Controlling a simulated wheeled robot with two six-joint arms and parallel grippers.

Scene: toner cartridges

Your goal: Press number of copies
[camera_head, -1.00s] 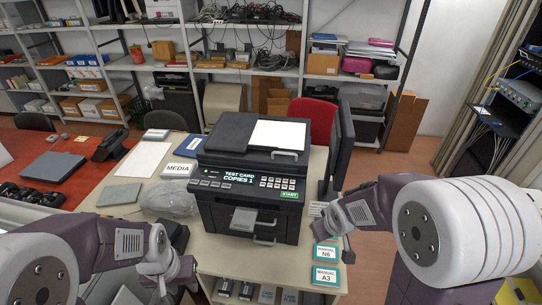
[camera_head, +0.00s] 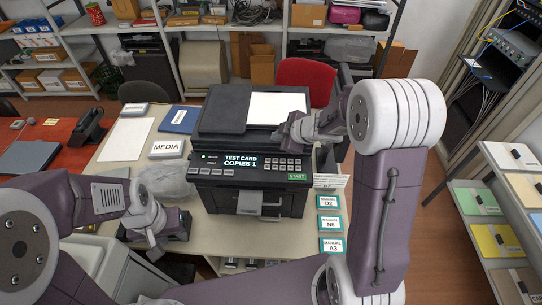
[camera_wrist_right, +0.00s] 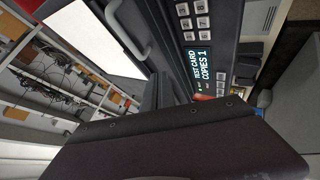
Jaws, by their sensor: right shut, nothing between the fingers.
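The black printer (camera_head: 207,190) stands on the table, its lit display (camera_head: 240,162) reading "TEST CARD COPIES 1". Keypad buttons (camera_head: 283,165) are right of the display, above the green START button (camera_head: 298,176). The display also shows in the right wrist view (camera_wrist_right: 202,66), with keypad buttons (camera_wrist_right: 184,22) above it. My right gripper (camera_head: 281,137) is shut and empty, over the printer's right side just behind the keypad; contact cannot be told. My left gripper (camera_head: 178,226) is low at the table's front left, apart from the printer; its fingers are unclear.
A MEDIA box (camera_head: 168,149), a blue folder (camera_head: 180,120) and a clear plastic bag (camera_head: 163,181) lie left of the printer. Manual cards (camera_head: 329,223) lie at its right. The scanner lid handle (camera_wrist_right: 130,32) rises near my right gripper.

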